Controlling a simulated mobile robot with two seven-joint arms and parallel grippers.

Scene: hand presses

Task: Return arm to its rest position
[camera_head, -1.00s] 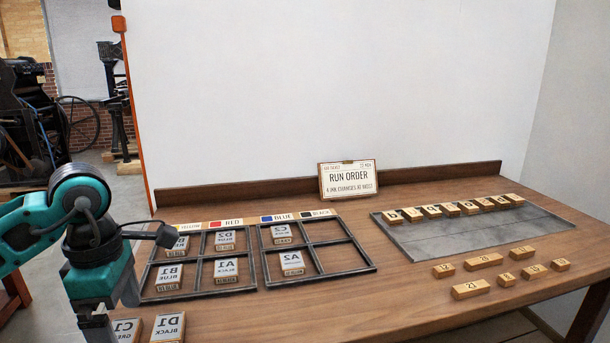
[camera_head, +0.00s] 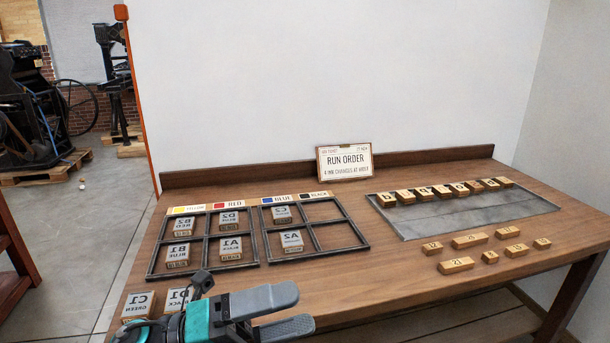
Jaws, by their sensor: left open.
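My left gripper (camera_head: 288,312) is in the head view at the bottom, low at the front edge of the table. Its two grey fingers point right, are spread apart and hold nothing. My teal and black left wrist (camera_head: 196,322) covers part of the D1 block (camera_head: 176,299). The C1 block (camera_head: 138,304) lies just left of it on the table. My right gripper is out of view.
Two black-framed grids (camera_head: 262,243) hold several labelled blocks; the right grid has empty cells. A "RUN ORDER" sign (camera_head: 345,161) stands at the back.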

